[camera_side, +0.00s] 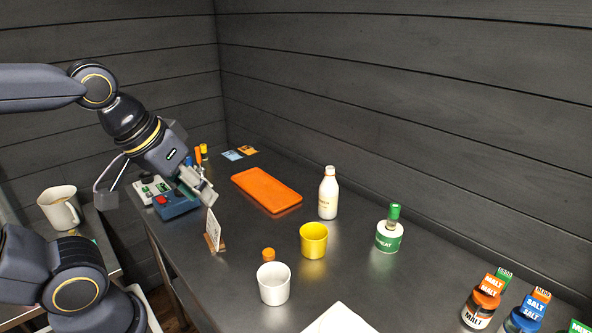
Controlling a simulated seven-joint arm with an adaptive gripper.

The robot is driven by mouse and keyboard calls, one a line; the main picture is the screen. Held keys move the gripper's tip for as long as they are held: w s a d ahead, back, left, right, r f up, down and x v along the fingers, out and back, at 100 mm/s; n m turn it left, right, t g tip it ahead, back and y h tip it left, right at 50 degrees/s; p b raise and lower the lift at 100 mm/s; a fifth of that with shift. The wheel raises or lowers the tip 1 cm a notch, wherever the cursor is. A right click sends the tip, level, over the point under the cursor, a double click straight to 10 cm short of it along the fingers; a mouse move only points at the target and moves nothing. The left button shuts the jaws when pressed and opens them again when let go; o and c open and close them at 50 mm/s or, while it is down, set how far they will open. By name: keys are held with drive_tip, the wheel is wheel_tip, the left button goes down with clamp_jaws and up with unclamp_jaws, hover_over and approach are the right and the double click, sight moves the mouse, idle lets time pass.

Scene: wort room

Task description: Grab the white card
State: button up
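A white card (212,229) with faint markings stands upright in a small brown holder (212,245), near the left edge of the dark counter. My gripper (204,195) is above and slightly left of the card, tilted downward. Its fingertips look apart from the card, though the depth gap is hard to judge. The fingers overlap in this view, so their opening does not show. A plain white flat piece (340,320) is cut off at the bottom edge of the picture.
A blue box with a red button (176,205) sits just behind my gripper. Counter between card and board is clear.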

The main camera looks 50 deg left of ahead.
drive_tip(key=w+a+n+g+y, duration=0.1)
drive_tip(key=w+a+n+g, duration=0.1)
drive_tip(key=w+a+n, duration=0.4)
drive_tip(key=n+g+y, duration=0.4)
drive_tip(key=n+g, duration=0.1)
drive_tip(key=n, duration=0.1)
hover_over(210, 234)
drive_tip(key=w+d, duration=0.2)
drive_tip(key=d, duration=0.1)
wheel_tip(210, 234, down, 19)
drive_tip(key=x, duration=0.6)
drive_tip(key=shift+s+d+f, duration=0.15)
drive_tip(key=shift+s+d, duration=0.1)
drive_tip(key=shift+d, duration=0.05)
clamp_jaws()
